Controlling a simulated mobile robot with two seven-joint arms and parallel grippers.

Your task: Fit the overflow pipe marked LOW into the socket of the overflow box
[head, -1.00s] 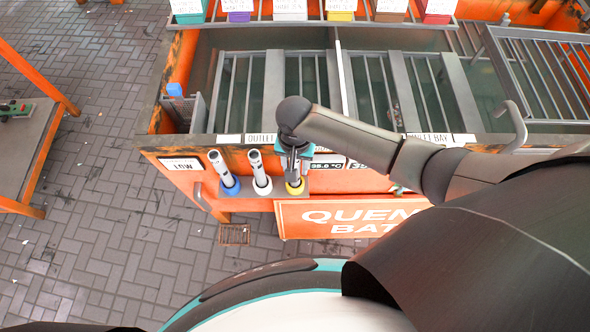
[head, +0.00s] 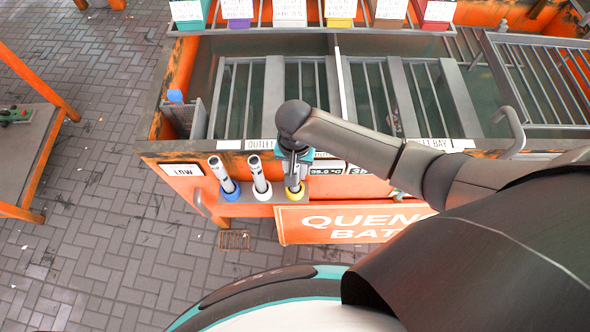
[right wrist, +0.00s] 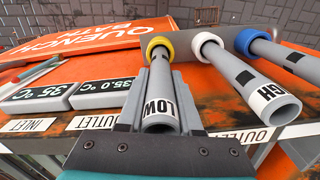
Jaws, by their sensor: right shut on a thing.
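The LOW pipe (right wrist: 160,100) is a grey tube with a white LOW label near its open end and a yellow collar at its other end. It stands in the rack on the bath's front side, its yellow collar (head: 295,193) low in the head view. My right gripper (head: 293,165) is shut on it from above; its jaws also show in the right wrist view (right wrist: 155,115). A grey slotted box (head: 186,118) with a blue piece on top, apparently the overflow box, is at the tank's left end. Its socket cannot be made out. My left gripper is out of view.
A white-collared pipe (head: 259,175) and a blue-collared pipe (head: 223,175) stand left of the held one. The white-collared one has a label ending in GH. The tank rim (head: 228,145) lies between rack and box. A LOW sign (head: 182,170) is on the bath's front.

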